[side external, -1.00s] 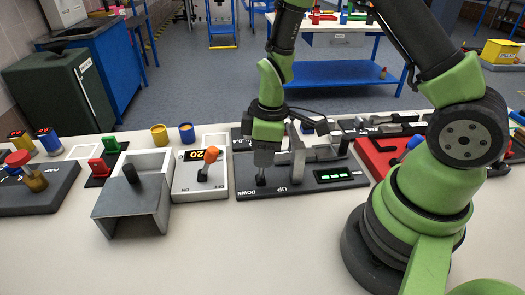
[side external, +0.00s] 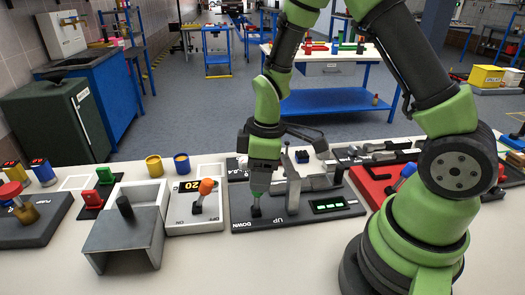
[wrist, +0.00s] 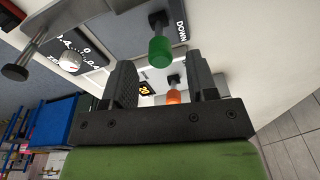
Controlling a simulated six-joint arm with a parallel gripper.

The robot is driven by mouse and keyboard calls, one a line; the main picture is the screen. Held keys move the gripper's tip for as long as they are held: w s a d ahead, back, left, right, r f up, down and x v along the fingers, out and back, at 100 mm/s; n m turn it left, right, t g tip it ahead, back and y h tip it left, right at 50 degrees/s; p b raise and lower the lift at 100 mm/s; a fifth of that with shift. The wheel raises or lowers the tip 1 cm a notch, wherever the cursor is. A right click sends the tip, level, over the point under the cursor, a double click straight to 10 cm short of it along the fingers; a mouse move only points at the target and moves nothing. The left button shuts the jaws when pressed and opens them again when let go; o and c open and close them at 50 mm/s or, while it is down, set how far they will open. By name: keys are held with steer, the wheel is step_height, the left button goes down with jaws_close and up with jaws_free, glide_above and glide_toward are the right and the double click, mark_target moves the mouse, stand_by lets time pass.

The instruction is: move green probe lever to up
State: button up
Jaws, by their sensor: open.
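The green probe lever (wrist: 160,52) has a round green knob on a short dark stem. In the side view the knob (side external: 261,182) shows just below my gripper, and the stem rises from the dark panel (side external: 300,219) near its DOWN and UP labels. The DOWN label is close to the stem in the wrist view. I cannot tell the lever's exact tilt. My gripper (wrist: 161,75) is open, with its two dark fingers on either side of the knob in the picture. It (side external: 263,165) points down over the lever, and I see no clear contact.
A grey bracket (side external: 291,185) stands right beside the lever. The panel has a lit green display (side external: 328,205). To the left are a white box with an orange lever (side external: 206,187) and a grey open box (side external: 128,239). A red panel (side external: 378,183) lies right.

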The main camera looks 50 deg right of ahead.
steer(key=r, duration=0.7)
steer(key=shift+s+d, duration=0.25)
steer(key=shift+d, duration=0.1)
steer(key=shift+c, duration=0.3)
